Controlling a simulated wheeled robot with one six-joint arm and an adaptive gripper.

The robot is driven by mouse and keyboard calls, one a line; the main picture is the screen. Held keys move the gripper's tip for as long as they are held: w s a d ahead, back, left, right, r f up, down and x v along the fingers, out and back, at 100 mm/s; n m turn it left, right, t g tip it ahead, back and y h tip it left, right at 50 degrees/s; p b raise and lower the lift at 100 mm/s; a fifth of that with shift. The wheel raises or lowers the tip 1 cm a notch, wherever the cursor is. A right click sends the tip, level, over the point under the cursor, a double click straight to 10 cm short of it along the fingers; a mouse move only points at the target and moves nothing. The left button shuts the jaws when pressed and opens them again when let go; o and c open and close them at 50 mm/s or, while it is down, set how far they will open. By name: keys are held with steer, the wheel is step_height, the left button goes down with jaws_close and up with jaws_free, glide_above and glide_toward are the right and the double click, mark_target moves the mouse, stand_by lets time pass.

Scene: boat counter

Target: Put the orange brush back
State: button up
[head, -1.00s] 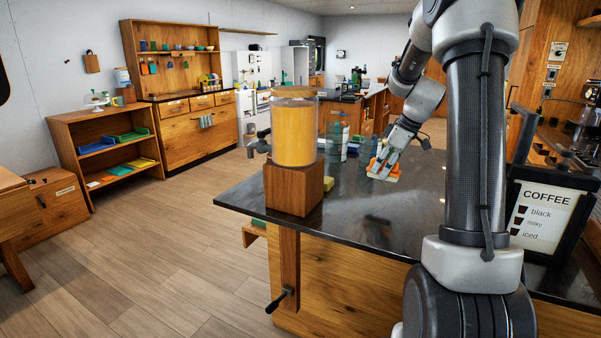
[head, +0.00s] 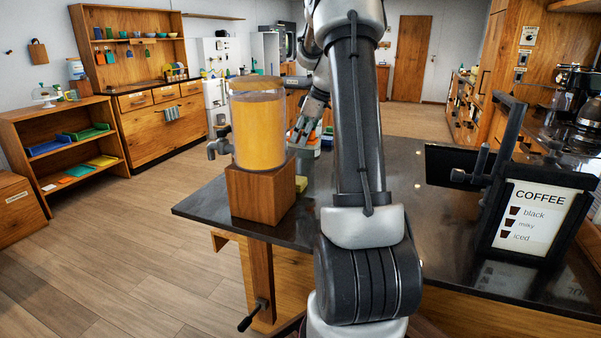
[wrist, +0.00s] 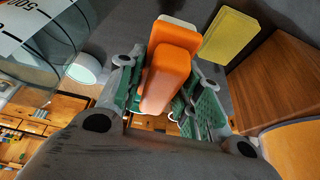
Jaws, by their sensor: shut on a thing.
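The orange brush (wrist: 167,72) fills the middle of the wrist view, with a pale part showing at its far end. My gripper (wrist: 162,88) is shut on it, with a green-padded finger on each side. In the head view my gripper (head: 303,131) is behind and right of the juice dispenser (head: 259,125), partly covered by my own arm. I cannot make out the brush clearly there. The brush is above the dark counter (head: 410,235); its exact height is unclear.
A yellow sponge (wrist: 230,36) lies beside the dispenser's wooden block (wrist: 275,80), close to the brush. A clear marked vessel (wrist: 35,45) and a white round item (wrist: 84,68) are on the other side. A coffee sign (head: 537,218) stands at the counter's right.

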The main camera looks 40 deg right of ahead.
mark_target(316, 139)
step_height(316, 139, down, 9)
steer(key=shift+f, duration=0.1)
stand_by(0.3)
steer(key=shift+f, duration=0.3)
steer(key=o, duration=1.1)
steer(key=shift+r, duration=0.1)
steer(key=shift+s+d+r, duration=0.15)
steer(key=shift+r, duration=0.2)
steer(key=v, duration=0.4)
steer(key=d+v, duration=0.1)
steer(key=v, duration=0.2)
